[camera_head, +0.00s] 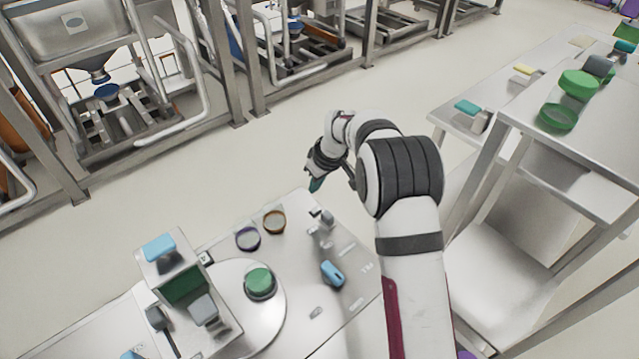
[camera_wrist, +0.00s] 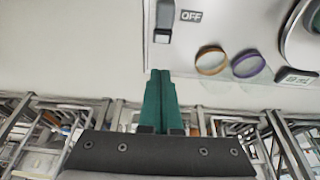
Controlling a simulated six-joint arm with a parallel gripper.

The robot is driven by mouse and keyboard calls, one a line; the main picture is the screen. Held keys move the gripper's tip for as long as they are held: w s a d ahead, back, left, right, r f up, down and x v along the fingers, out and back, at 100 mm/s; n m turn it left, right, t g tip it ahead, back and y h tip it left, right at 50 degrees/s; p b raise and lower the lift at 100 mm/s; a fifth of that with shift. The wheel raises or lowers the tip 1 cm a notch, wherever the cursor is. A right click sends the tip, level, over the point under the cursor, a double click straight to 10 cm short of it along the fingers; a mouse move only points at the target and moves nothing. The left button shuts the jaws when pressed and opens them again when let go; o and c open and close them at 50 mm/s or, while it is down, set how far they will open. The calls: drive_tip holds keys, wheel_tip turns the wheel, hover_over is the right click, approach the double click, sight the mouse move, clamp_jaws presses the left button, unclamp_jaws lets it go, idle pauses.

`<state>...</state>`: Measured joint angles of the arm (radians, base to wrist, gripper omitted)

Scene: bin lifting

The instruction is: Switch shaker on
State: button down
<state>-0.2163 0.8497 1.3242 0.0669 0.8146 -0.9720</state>
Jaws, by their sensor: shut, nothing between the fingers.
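My gripper (camera_head: 316,185) hangs over the far edge of the steel worktop in the head view. Its green fingers (camera_wrist: 160,88) are pressed together and empty in the wrist view. A small grey switch (camera_wrist: 163,18) stands beside a black "OFF" label (camera_wrist: 191,16) at the top of the wrist view, apart from the fingertips. In the head view a small grey fitting (camera_head: 322,216) stands on the worktop just below my gripper; it looks like the same switch. I cannot tell which part is the shaker, or read the switch's position.
A brown ring (camera_head: 274,221) and a purple ring (camera_head: 248,238) lie on the worktop (camera_head: 300,265). A green-lidded container (camera_head: 259,283) sits on a round plate. A blue handle-like part (camera_head: 333,273) lies nearer. A boxy device (camera_head: 187,285) stands left; steel frames line the back.

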sight(332, 223)
drive_tip(key=x, duration=0.6)
drive_tip(key=s+d, duration=0.2)
drive_tip(key=shift+s+d+r, duration=0.2)
drive_tip(key=shift+s, duration=0.05)
drive_tip(key=shift+s+d, duration=0.2)
drive_tip(key=shift+s+d, duration=1.8)
